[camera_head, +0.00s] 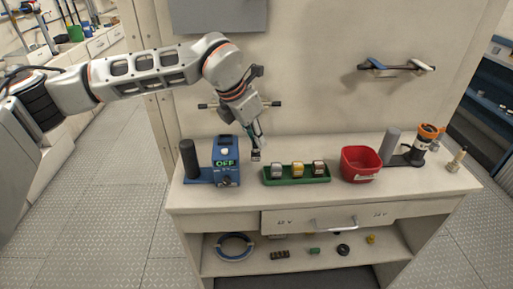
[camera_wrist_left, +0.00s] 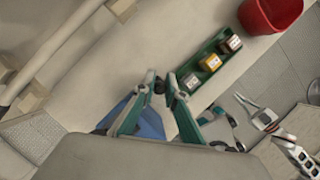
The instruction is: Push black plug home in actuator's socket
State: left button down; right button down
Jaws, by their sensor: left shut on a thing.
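My left gripper (camera_head: 257,146) is shut on a small dark piece, which looks like the black plug (camera_head: 256,157). In the left wrist view the fingertips (camera_wrist_left: 160,82) close on the dark plug (camera_wrist_left: 159,88), and the blue unit (camera_wrist_left: 150,122) shows partly behind the fingers. I cannot make out the socket, or whether the plug touches the unit.
A green tray (camera_head: 296,180) with three blocks, grey, yellow and dark, lies just right of the gripper. A red bin (camera_head: 360,164) stands further right, then a grey cylinder (camera_head: 390,145) and an orange-topped device (camera_head: 428,133). A black cylinder (camera_head: 188,158) stands left of the unit.

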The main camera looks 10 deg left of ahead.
aim_at(256, 152)
pick_arm(q)
notch_tip(256, 152, down, 3)
jog(key=shift+r, duration=0.1)
jog(key=shift+f, duration=0.3)
pick_arm(e)
jog(key=shift+s+f, duration=0.1)
jog(key=shift+f, duration=0.15)
pick_arm(q)
jog(key=shift+f, duration=0.15)
jog(key=c, duration=2)
grip_release()
jog(key=shift+c, duration=0.2)
